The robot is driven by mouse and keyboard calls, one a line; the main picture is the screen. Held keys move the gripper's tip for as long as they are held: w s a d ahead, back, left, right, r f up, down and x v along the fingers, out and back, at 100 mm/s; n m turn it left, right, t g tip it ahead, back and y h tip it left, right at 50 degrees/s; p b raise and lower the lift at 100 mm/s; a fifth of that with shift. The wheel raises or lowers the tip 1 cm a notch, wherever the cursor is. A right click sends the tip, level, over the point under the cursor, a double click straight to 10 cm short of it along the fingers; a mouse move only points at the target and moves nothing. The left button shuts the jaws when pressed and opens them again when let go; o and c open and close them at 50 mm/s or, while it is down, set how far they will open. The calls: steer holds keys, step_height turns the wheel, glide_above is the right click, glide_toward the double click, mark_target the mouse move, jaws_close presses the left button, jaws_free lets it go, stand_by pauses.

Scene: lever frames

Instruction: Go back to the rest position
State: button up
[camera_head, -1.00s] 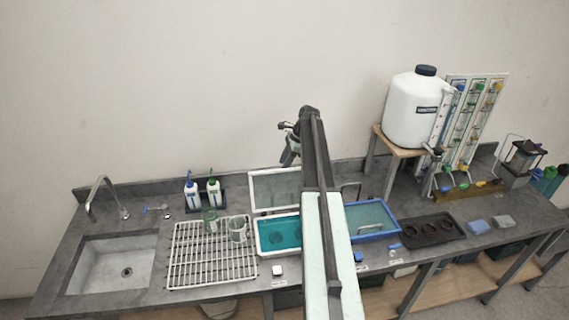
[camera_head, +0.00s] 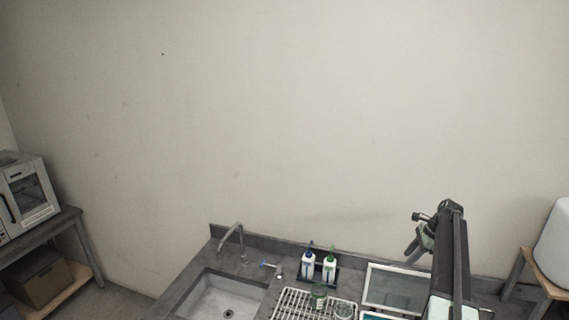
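My gripper (camera_head: 413,250) is at the upper end of my arm, at the lower right of the view, against the wall behind the bench. Its fingers point down and to the left. They are small and dark here, so I cannot tell whether they are open or shut. I see nothing clearly held in it. My arm stands raised in front of the right part of the bench and hides some of it.
Below are a sink (camera_head: 222,299) with a tap (camera_head: 238,238), two wash bottles (camera_head: 318,267), a white drying rack (camera_head: 292,304) and a framed tray (camera_head: 396,288). A large white tank (camera_head: 556,245) is at the right edge. A side table (camera_head: 42,229) with a white oven-like device (camera_head: 30,190) stands left.

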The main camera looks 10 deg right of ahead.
steer(key=s+a+n, duration=0.2)
steer(key=a+n, duration=0.2)
steer(key=a, duration=0.5)
steer(key=s+a+f+n+g+h, duration=0.1)
steer(key=s+a+n, duration=0.15)
steer(key=a, duration=0.65)
steer(key=s+a+n, duration=0.1)
steer(key=a+n, duration=0.3)
steer(key=a, duration=0.5)
steer(key=s+a+n+h, duration=0.2)
steer(key=s+a+n, duration=0.95)
steer(key=a, duration=0.55)
steer(key=shift+g, duration=0.7)
steer(key=f+b, duration=0.6)
steer(key=s+f+b, duration=0.1)
steer(key=f+b, duration=1.2)
steer(key=f, duration=0.1)
steer(key=shift+s+d, duration=0.25)
steer(key=shift+s, duration=0.15)
steer(key=shift+r, duration=0.15)
